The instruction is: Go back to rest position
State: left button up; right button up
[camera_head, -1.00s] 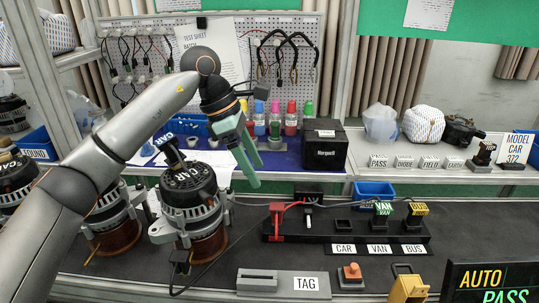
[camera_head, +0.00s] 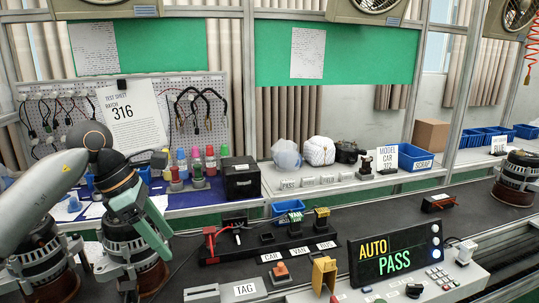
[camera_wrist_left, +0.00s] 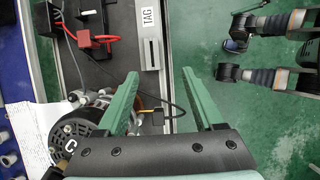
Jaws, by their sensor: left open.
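My left gripper (camera_head: 160,236), with green fingers, hangs in front of an alternator (camera_head: 128,262) on the dark bench at the lower left. The alternator (camera_wrist_left: 78,132) shows partly behind the left finger there. My left arm comes in from the left, bent at a round joint above the gripper. My right gripper cannot be made out in either view.
A black fixture (camera_head: 268,245) with CAR, VAN and BUS labels stands right of the gripper. A TAG block (camera_head: 244,289) lies in front. An AUTO PASS display (camera_head: 394,252) stands at the right. A black box (camera_head: 241,182) and bottles stand behind. Green floor shows in the wrist view.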

pick_arm(q)
jog(key=s+d+f+n+t+h, duration=0.2)
jog(key=s+d+f+n+h, duration=0.1)
jog(key=d+n+h, duration=0.6)
jog(key=s+d+f+n+t+h, duration=0.2)
jog(key=s+d+n+h, duration=0.15)
jog(key=d+h, duration=0.6)
jog(key=s+a+f+n+t+y, duration=0.2)
jog(key=a+f+n+t+y, duration=0.3)
jog(key=f+n+y, duration=0.65)
jog(key=s+a+f+n+t+y, duration=0.2)
jog(key=a+f+n+t+y, duration=0.4)
jog(key=f+n, duration=0.95)
jog(key=s+f+n+g+y, duration=0.2)
jog(key=s+f+n+g, duration=0.5)
jog(key=s, duration=0.4)
jog(key=s+a+r+n+y+p, duration=0.1)
jog(key=a+r+p, duration=0.3)
jog(key=r+p, duration=0.6)
jog(key=s+n+p, duration=0.1)
jog(key=p, duration=0.2)
jog(key=shift+s+r, duration=0.2)
jog(key=shift+s, duration=0.1)
pick_arm(e)
jog(key=s+d+r+h, duration=0.1)
jog(key=d+r, duration=0.2)
jog(key=r, duration=0.7)
jog(key=shift+d+m, duration=0.25)
jog(key=shift+m, duration=0.05)
